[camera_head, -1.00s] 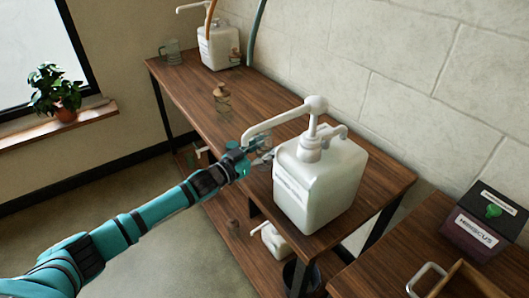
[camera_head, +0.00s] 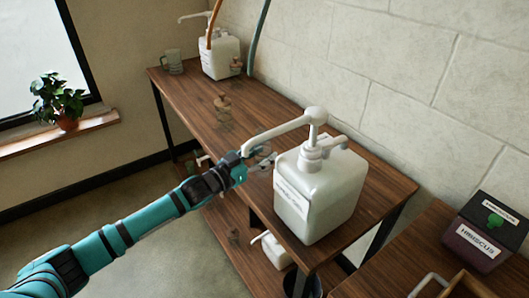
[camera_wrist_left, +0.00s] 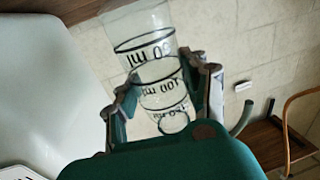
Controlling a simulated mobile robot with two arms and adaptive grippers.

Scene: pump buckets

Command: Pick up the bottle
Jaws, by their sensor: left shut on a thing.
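A clear bottle (camera_wrist_left: 162,75) with black ring lines and ml markings stands out in the left wrist view, between the fingers of my left gripper (camera_wrist_left: 165,90). The gripper is shut on it. In the head view my left gripper (camera_head: 262,161) is just under the spout of the white pump bucket (camera_head: 320,195), at the table's front edge. The bottle is hard to make out there, being see-through and small. My right gripper is not in view.
A dark hibiscus box (camera_head: 485,235) is at right. A lower shelf (camera_head: 222,228) is below.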

